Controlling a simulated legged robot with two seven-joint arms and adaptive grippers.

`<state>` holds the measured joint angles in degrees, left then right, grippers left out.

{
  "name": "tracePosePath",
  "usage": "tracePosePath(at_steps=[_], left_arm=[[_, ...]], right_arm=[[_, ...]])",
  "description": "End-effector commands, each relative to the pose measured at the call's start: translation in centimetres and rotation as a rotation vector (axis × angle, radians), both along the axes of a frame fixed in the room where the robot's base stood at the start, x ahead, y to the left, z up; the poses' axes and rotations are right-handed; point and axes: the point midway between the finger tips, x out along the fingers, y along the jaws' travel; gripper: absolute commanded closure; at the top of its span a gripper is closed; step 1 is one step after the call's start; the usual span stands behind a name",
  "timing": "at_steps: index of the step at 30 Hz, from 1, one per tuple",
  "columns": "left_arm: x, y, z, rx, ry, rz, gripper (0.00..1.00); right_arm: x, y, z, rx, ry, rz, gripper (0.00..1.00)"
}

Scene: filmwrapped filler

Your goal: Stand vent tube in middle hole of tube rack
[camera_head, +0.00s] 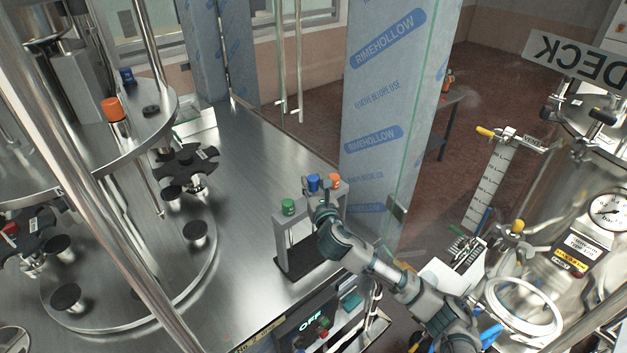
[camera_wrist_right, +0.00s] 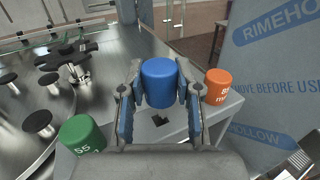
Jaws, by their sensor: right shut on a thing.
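My right gripper (camera_head: 318,205) is shut on a blue-capped tube, likely the vent tube (camera_head: 313,183). In the right wrist view the blue cap (camera_wrist_right: 158,82) sits between the two fingers of my gripper (camera_wrist_right: 160,95). It is over the middle of the tube rack (camera_head: 293,264), between a green-capped tube (camera_head: 288,206) and an orange-capped tube (camera_head: 334,181). The rack's grey top (camera_wrist_right: 205,116) shows below the cap. The tube's lower part is hidden, so I cannot tell whether it is in the middle hole. My left gripper is not in view.
The rack stands near the right edge of the steel bench (camera_head: 245,150). A glass panel and a film-wrapped pillar (camera_head: 375,110) rise close behind it. A round filler platform with black star wheels (camera_head: 187,165) is at left. Bench between is clear.

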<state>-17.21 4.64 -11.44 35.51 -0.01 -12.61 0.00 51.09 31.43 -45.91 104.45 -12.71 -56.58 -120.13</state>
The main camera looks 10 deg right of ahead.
Motion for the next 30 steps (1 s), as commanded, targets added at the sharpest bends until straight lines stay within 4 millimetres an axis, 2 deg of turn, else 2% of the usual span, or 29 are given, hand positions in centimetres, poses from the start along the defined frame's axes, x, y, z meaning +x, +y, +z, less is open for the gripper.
tracePosePath(at_steps=[14, 30], left_arm=[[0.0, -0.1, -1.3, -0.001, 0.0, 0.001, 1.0], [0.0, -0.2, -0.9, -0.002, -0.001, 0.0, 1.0]], right_arm=[[0.0, 0.0, -3.1, 0.0, 0.0, 0.0, 1.0], [0.0, 0.0, -3.7, 0.0, 0.0, 0.0, 1.0]])
